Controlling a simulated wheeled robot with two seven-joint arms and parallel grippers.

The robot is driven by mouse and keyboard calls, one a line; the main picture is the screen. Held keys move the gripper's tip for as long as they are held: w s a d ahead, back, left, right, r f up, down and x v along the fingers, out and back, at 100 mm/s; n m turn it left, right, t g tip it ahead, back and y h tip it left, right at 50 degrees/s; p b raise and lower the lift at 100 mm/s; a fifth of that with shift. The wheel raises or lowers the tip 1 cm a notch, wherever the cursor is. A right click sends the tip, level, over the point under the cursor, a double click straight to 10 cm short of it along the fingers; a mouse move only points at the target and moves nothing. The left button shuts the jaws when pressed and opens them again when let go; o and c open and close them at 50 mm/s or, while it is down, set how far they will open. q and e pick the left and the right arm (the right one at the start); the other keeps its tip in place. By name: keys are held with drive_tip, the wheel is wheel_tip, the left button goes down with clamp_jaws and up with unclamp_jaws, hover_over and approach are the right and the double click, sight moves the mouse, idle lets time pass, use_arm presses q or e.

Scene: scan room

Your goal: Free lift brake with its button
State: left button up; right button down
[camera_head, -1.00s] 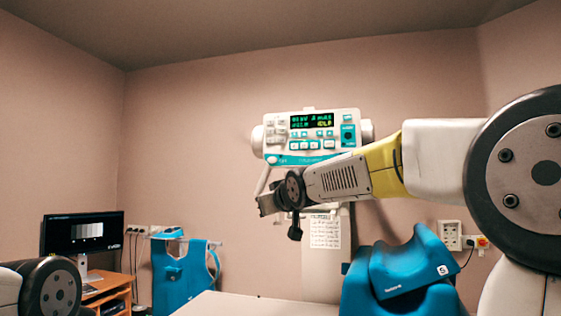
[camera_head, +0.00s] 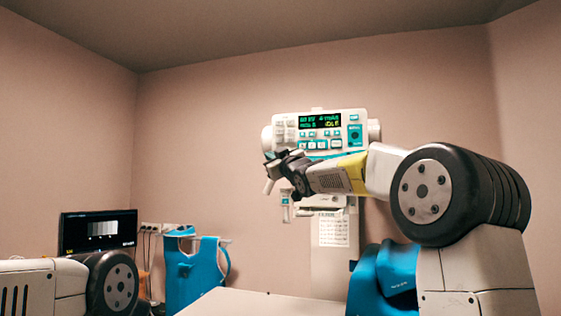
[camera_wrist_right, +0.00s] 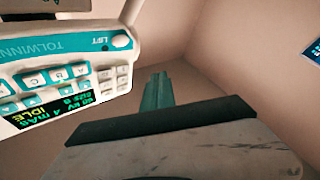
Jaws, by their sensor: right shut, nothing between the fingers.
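The white and teal control unit (camera_head: 354,134) hangs at the back wall with a lit display. In the right wrist view it shows inverted at the upper left (camera_wrist_right: 20,72). There a round white button (camera_wrist_right: 121,40) sits beside the word LIFT on its teal strip. My right gripper (camera_head: 272,158) is in front of the unit's lower left corner and hides the button in the head view. In the right wrist view its teal fingers (camera_wrist_right: 157,88) are shut and empty, apart from the button. Any contact with the unit cannot be made out. My left gripper is out of view.
A white handle bar (camera_wrist_right: 133,10) runs close by the button. A blue padded piece (camera_head: 372,282) stands below my right arm. A blue apron (camera_head: 190,275) and a monitor (camera_head: 98,231) are at the left. A pale tabletop (camera_head: 255,304) lies in front.

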drive_tip(key=w+d, duration=0.2)
drive_tip(key=w, duration=0.6)
drive_tip(key=shift+w+d, duration=0.15)
drive_tip(key=shift+d, duration=0.15)
idle(1.8)
drive_tip(key=shift+w+d, duration=0.15)
drive_tip(key=shift+w, duration=0.2)
drive_tip(key=shift+w+d, duration=0.1)
drive_tip(key=shift+w, duration=0.3)
idle(0.4)
drive_tip(key=shift+s, duration=0.1)
drive_tip(key=shift+s+a, duration=0.2)
drive_tip(key=shift+s, duration=0.5)
drive_tip(key=s, duration=0.1)
drive_tip(key=s+a, duration=0.1)
drive_tip(key=s, duration=0.2)
drive_tip(key=shift+s+a, duration=0.3)
drive_tip(key=shift+s, duration=0.05)
